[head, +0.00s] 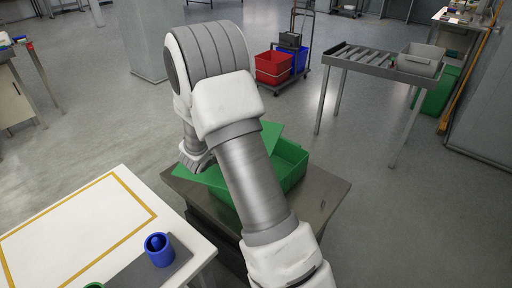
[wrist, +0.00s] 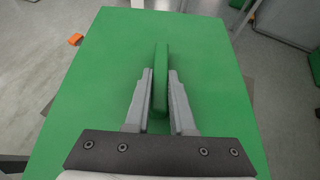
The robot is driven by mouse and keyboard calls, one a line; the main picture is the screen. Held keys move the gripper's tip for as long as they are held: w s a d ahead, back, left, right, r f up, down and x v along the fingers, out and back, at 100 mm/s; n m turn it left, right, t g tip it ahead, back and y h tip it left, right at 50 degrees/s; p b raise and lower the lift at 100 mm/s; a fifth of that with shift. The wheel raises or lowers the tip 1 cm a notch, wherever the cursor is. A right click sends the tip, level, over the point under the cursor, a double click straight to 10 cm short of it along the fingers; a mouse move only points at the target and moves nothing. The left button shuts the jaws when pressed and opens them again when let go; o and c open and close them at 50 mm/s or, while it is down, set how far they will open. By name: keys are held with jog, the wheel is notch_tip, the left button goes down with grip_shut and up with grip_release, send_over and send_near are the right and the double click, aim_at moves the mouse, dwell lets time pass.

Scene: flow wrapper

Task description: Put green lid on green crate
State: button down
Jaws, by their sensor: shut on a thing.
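The green lid (wrist: 212,62) is a flat plate with an upright rib-like handle (wrist: 161,62). My gripper (wrist: 160,85) is shut on this handle, one finger on each side. In the head view the lid (head: 207,179) shows to the left of my arm and partly behind it. The open green crate (head: 293,165) stands on a dark metal table, and its right part shows beside my arm. The lid is over or beside the crate's left part and looks turned relative to it. My arm hides much of both, so I cannot tell whether they touch.
The dark table (head: 325,198) has a bare strip on the right. A white table (head: 75,235) with a blue cup (head: 159,250) is at lower left. A pillar (head: 140,45), a cart with red (head: 272,67) and blue crates, and a roller conveyor (head: 365,60) stand behind.

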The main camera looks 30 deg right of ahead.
jog(key=w+d+f+m+g+h+b, duration=0.2)
jog(key=w+d+f+m+g+b, duration=0.2)
jog(key=d+f, duration=0.7)
jog(key=d+b, duration=0.1)
jog(key=b, duration=0.1)
jog(key=shift+b, duration=0.4)
jog(key=shift+f+b, duration=0.4)
jog(key=shift+f, duration=0.1)
jog(key=shift+f, duration=0.3)
dwell(0.3)
jog(key=shift+f+b, duration=0.85)
jog(key=shift+b, duration=0.05)
jog(key=c, duration=0.7)
grip_release()
